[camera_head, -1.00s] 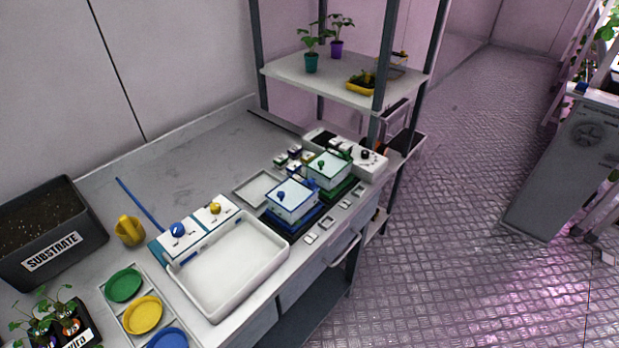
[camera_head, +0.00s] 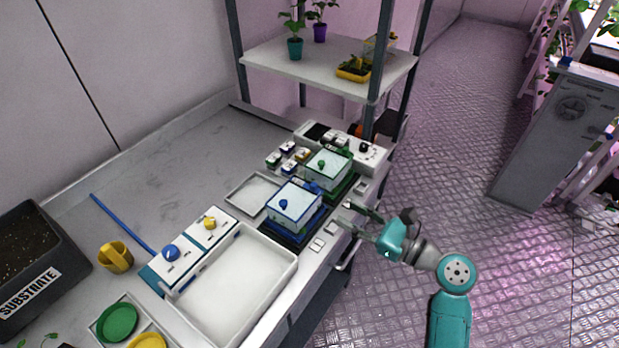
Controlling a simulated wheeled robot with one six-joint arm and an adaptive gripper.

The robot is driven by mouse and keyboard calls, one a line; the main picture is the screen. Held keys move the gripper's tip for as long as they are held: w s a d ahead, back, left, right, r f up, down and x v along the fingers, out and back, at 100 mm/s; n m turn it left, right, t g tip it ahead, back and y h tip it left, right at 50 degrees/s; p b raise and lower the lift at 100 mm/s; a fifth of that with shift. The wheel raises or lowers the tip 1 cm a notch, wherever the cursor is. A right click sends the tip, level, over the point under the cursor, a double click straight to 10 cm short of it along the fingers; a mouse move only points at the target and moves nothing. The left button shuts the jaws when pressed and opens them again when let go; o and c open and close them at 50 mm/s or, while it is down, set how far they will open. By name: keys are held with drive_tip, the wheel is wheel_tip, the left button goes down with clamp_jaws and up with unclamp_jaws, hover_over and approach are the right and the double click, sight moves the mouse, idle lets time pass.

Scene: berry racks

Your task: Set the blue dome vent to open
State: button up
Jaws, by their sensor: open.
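The blue dome (camera_head: 294,203) is a clear box with a pale lid on a dark blue base, on the bench at the centre of the view. A round blue vent knob (camera_head: 283,204) sits on its lid; its setting is too small to tell. My gripper (camera_head: 347,213) is open and empty, to the right of the blue dome near the bench's front edge. Its fingers point left toward the dome and are apart from it.
A green dome (camera_head: 327,168) stands just behind the blue one. A white tray (camera_head: 291,262) with blue and yellow knob panels is at front left. Small pale plates line the bench edge. A shelf rack (camera_head: 325,65) with plants stands behind.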

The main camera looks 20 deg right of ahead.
sight(316, 186)
drive_tip(key=shift+y, duration=0.6)
drive_tip(key=x, duration=0.3)
drive_tip(key=r+x, duration=0.1)
drive_tip(key=x, duration=0.3)
drive_tip(key=d+r+x, duration=0.1)
drive_tip(key=x, duration=0.3)
drive_tip(key=shift+w+a, duration=0.2)
drive_tip(key=shift+w, duration=0.2)
drive_tip(key=shift+c, duration=0.3)
clamp_jaws()
